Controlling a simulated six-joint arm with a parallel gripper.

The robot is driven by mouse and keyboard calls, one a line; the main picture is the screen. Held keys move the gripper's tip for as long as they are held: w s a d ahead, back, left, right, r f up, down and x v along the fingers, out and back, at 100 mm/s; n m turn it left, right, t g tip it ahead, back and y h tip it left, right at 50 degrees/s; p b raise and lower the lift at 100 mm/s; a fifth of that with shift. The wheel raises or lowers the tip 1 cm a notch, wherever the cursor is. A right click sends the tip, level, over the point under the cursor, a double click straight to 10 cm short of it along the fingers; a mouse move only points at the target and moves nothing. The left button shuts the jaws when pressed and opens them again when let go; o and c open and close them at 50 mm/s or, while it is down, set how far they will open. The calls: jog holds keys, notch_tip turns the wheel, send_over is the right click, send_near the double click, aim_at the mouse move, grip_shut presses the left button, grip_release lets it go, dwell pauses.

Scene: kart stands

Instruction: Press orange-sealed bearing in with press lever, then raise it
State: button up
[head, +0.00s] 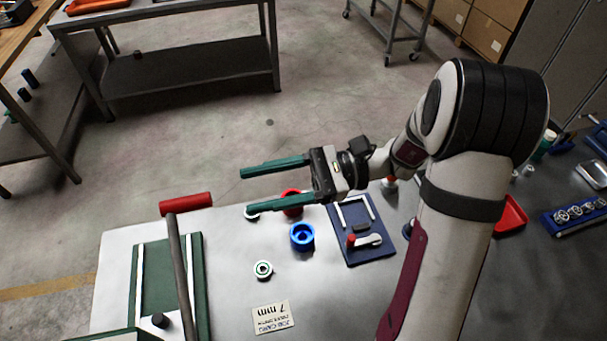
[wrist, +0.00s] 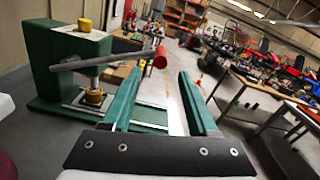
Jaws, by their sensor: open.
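The green press (wrist: 55,65) stands at the left of the wrist view; its base plate (head: 190,262) is at the lower left of the head view. Its grey lever (head: 181,270) ends in a red crossbar grip (head: 186,203). In the wrist view the lever (wrist: 105,60) lies near level, tilted slightly up toward the red grip (wrist: 160,57). A yellow-orange round piece (wrist: 95,97) sits below the ram; I cannot tell whether it is the orange-sealed bearing. My gripper (head: 246,190) is open and empty, apart from the grip and to its right in the head view.
A green-ringed bearing (head: 262,269), a blue cup (head: 302,237), a red cup (head: 291,203) and a job card (head: 271,317) are on the bench. A navy fixture (head: 362,240) with a red-knobbed clamp lies right of them. Open floor lies beyond the bench.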

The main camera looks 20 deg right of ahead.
jog(key=d, duration=0.7)
